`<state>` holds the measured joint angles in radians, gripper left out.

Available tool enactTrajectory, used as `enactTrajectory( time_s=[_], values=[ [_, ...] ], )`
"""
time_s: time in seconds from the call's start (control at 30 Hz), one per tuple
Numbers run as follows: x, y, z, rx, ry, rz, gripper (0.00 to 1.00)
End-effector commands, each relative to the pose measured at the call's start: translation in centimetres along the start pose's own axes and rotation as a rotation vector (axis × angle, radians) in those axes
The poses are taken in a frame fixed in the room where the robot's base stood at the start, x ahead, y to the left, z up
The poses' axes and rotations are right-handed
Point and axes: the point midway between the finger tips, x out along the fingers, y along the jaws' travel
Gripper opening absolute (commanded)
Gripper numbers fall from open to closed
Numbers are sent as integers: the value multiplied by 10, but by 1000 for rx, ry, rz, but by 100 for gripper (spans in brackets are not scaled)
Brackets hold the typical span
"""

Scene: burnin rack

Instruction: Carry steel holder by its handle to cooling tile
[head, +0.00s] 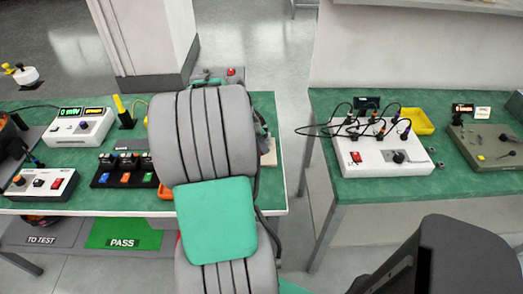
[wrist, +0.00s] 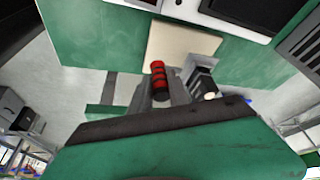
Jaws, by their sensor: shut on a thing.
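My gripper (wrist: 163,88) shows in the wrist view, shut on a red and black banded handle, which I take to be the handle of the steel holder (wrist: 158,70). The rest of the holder is hard to make out. A pale beige square, likely the cooling tile (wrist: 182,42), lies on the green bench top just beyond the handle in the wrist view. I cannot tell the height of the holder over the bench. In the head view my arm hides the gripper and the holder, and only the right edge of the tile (head: 269,153) shows.
The left green bench (head: 270,190) carries a meter box (head: 80,128), a switch box (head: 40,184) and a black rack (head: 124,170). A floor gap separates it from the right bench (head: 350,190), which holds a white cabled box (head: 380,152) and a yellow tray (head: 417,122).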

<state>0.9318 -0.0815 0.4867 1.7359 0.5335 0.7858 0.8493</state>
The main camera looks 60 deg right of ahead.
Motion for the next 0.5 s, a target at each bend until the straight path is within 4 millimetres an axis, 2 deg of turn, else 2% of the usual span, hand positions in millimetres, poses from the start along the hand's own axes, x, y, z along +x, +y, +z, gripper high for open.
enactTrajectory(
  time_s=[0.23,0.5],
  values=[
    [34,-3,9,0,0,2,0],
    [37,-3,11,1,1,-1,0]
  ],
)
